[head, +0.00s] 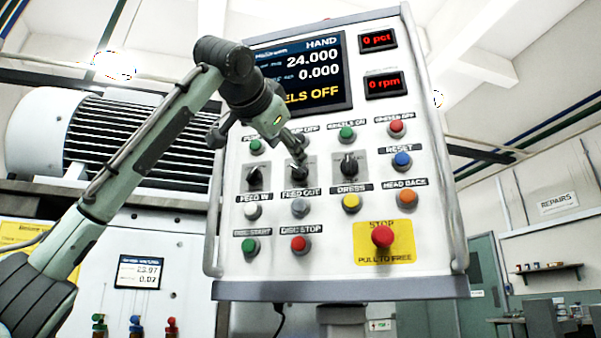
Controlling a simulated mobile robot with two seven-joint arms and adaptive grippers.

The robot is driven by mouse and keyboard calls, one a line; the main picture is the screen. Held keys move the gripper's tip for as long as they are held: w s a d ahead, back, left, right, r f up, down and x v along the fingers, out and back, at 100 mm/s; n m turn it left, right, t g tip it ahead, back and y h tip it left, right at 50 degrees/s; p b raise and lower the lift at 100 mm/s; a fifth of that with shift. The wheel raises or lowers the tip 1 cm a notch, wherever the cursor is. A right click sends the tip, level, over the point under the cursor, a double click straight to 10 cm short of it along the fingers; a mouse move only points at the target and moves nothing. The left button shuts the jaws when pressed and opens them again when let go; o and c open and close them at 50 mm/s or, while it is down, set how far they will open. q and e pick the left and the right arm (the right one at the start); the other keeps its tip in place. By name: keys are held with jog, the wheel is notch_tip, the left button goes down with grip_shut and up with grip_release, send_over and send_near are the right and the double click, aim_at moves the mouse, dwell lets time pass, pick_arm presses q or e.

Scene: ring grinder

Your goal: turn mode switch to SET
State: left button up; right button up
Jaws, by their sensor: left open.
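The control panel (325,225) carries a row of three black rotary switches: a left one (254,177), a middle one (297,172) and a right one (349,165). The small lettering around them is too blurred to tell which is the mode switch. The left and right knobs stand roughly upright. My left gripper (298,157) is open, its fingers pointing down at the middle switch and partly covering it. I cannot tell whether they touch it. The screen (303,75) reads HAND, 24.000, 0.000 and a partly covered line ending in "ELS OFF". My right gripper is not in view.
Coloured push buttons surround the switches, including a green one (257,146) and a white one (252,211). A red STOP button (382,236) sits on a yellow plate at the lower right. Handrails (447,150) run along the panel's sides. A finned motor (130,125) stands behind my left arm.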

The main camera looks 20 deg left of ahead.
aim_at(299, 171)
pick_arm(q)
jog(key=w+p, duration=0.1)
jog(key=w, duration=0.6)
jog(key=shift+w+p, duration=0.3)
jog(key=shift+p, duration=0.1)
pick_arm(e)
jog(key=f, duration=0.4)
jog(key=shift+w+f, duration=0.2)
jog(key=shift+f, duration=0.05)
pick_arm(q)
jog(key=shift+r, duration=0.1)
jog(key=c, duration=1.1)
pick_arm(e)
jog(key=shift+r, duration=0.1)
